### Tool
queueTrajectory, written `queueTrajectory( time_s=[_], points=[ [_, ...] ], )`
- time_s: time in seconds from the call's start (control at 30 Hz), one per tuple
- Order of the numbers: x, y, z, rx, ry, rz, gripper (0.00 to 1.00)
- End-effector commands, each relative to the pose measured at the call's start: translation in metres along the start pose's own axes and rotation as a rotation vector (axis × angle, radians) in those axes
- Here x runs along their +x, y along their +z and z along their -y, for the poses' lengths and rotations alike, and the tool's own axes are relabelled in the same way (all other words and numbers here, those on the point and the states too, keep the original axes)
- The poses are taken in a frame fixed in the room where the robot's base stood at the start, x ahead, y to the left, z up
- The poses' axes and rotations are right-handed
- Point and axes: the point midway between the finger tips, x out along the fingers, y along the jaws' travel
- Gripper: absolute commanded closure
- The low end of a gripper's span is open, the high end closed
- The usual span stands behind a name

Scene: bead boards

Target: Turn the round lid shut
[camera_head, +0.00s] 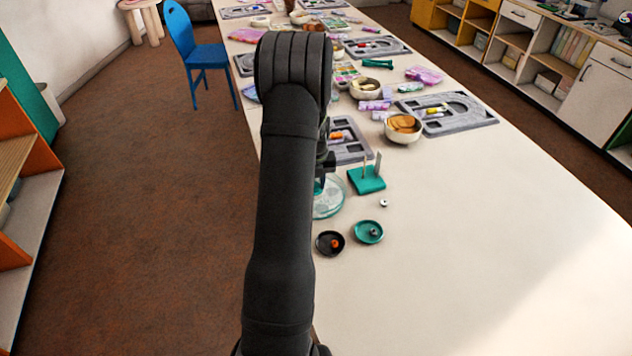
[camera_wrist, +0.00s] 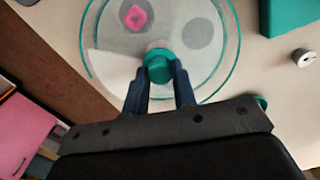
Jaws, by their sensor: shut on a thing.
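A round clear container with a teal-edged clear round lid (camera_wrist: 105,70) fills the upper middle of the wrist view. In the head view the container (camera_head: 328,203) is partly hidden behind my arm. A teal knob (camera_wrist: 158,56) stands up from the lid. My gripper (camera_wrist: 160,74) is shut on this knob, one dark finger on each side. A pink piece (camera_wrist: 136,16) and a grey round patch (camera_wrist: 197,33) show through the clear top. The two rims look slightly offset; I cannot tell how the lid is seated.
A teal stand with upright pegs (camera_head: 367,182) is right of the container. A small metal bead (camera_head: 383,203), a dark dish (camera_head: 330,243) and a teal dish (camera_head: 368,233) lie nearby. Bowls and grey trays (camera_head: 470,120) fill the far table. The near right table is clear.

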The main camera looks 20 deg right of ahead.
Motion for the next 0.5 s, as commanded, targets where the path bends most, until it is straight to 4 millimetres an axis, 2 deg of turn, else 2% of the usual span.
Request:
queueTrajectory(
  time_s=[0.43, 0.47, 0.5],
  points=[
    [-0.0002, 0.0000, 0.0000, 0.008, 0.000, 0.000, 1.00],
    [-0.0002, 0.0000, 0.0000, 0.008, 0.000, 0.000, 0.70],
    [-0.0001, 0.0000, 0.0000, 0.008, 0.000, 0.000, 0.62]
  ],
)
